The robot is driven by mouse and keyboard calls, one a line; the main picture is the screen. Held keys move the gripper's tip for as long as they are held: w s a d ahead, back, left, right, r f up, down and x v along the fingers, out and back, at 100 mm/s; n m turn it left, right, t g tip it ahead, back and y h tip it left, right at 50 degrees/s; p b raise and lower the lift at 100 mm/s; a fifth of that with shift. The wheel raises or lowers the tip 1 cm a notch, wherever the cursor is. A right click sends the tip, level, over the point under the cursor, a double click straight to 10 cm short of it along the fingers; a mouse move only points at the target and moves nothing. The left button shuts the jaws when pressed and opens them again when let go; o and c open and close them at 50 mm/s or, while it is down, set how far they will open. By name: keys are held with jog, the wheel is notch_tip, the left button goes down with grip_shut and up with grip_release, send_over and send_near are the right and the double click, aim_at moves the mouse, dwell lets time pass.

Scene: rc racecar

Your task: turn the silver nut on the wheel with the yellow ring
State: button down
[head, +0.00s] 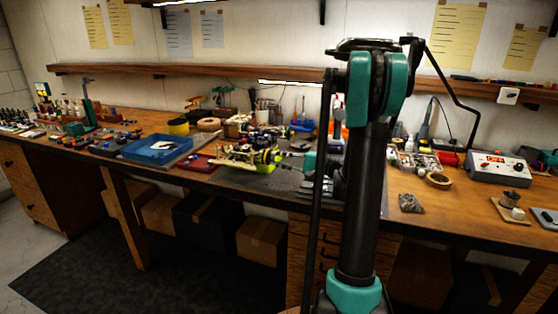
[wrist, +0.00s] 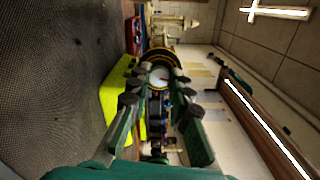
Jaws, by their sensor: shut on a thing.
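The RC car (head: 240,157) has a yellow-green body and stands on the bench, left of my arm. Its wheel with the yellow ring (wrist: 163,54) is dark and faces my wrist camera, its rim showing behind the fingertips. The silver nut (wrist: 159,76) shows as a pale round spot at the wheel's middle, between my fingertips. My gripper (wrist: 158,80) is shut on the nut, with one finger on each side. In the head view my gripper (head: 287,154) is small and reaches the car's right side; the nut cannot be made out there.
A blue tray (head: 158,148) lies left of the car, with a red tray (head: 197,162) between them. Shelves run above the bench.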

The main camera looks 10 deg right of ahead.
jog(key=shift+n, duration=1.1)
jog(key=c, duration=1.4)
grip_release()
jog(key=shift+o, duration=0.2)
jog(key=v, duration=1.2)
